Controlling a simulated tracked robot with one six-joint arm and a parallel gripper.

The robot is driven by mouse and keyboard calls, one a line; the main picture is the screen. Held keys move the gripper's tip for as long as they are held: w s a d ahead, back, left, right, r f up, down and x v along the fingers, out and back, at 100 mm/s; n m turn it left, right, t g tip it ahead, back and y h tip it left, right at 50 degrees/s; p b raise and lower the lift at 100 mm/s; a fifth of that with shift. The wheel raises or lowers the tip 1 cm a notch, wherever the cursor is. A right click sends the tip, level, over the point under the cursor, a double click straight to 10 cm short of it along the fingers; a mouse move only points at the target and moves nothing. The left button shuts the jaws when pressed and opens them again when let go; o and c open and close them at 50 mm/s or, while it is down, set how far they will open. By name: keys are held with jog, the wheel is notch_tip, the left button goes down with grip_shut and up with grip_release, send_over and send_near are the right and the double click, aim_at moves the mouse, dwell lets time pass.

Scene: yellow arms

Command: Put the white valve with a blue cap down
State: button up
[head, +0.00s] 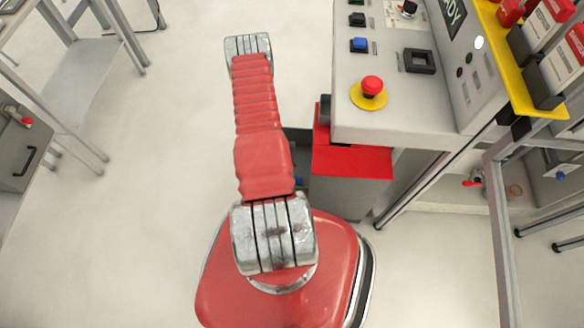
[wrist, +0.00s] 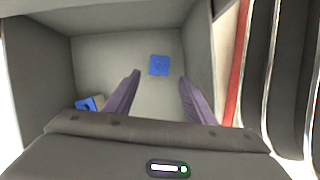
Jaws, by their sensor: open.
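In the wrist view I look down into a grey bin (wrist: 105,52). A blue square piece (wrist: 159,65) with a small dark centre lies on its floor, in line with the gap between my fingers. A second blue piece (wrist: 86,103) lies at the bin's left side, partly hidden by my gripper. I cannot tell which of them is the valve's cap, as no white valve body shows clearly. My gripper (wrist: 160,78) is open, its two dark fingers apart with nothing held between them. In the head view my arm hides the gripper.
In the head view a control console (head: 420,100) with a red emergency button (head: 371,86) stands to the right of my arm. A red ledge (head: 350,161) juts out below it. Grey metal frames stand left and right. The floor (head: 150,200) on the left is clear.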

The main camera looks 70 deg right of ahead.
jog(key=shift+v, duration=1.6)
